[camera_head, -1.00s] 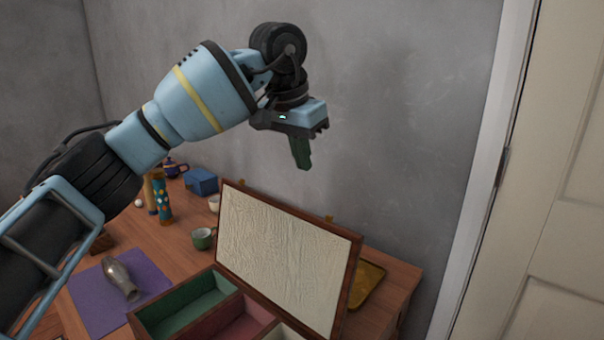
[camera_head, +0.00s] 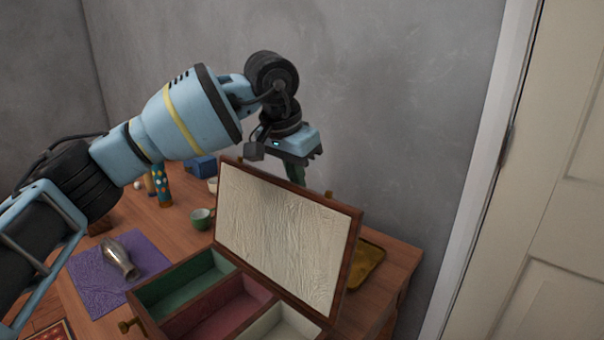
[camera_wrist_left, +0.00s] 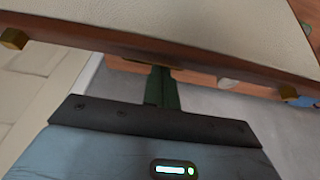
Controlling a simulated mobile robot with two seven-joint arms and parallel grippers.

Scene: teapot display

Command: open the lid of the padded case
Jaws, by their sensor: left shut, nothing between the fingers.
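The padded case stands on the table with its lid (camera_head: 285,237) raised steeply, its cream padded inside facing me. The case's tray has a green compartment (camera_head: 185,285), a dull red one and a pale one. My left gripper (camera_head: 296,175) is shut and empty at the lid's top edge, on the wall side, its fingertips partly hidden behind the lid. In the left wrist view the green fingers (camera_wrist_left: 162,88) reach the lid's wooden edge (camera_wrist_left: 200,58); I cannot tell whether they touch it. My right gripper is not in view.
A purple mat (camera_head: 84,268) with a grey vase (camera_head: 118,258) lies left of the case. A green cup (camera_head: 201,219), a patterned cylinder (camera_head: 162,186) and a blue box (camera_head: 201,167) stand behind. A yellow tray (camera_head: 366,265) lies right of the lid, near the wall.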

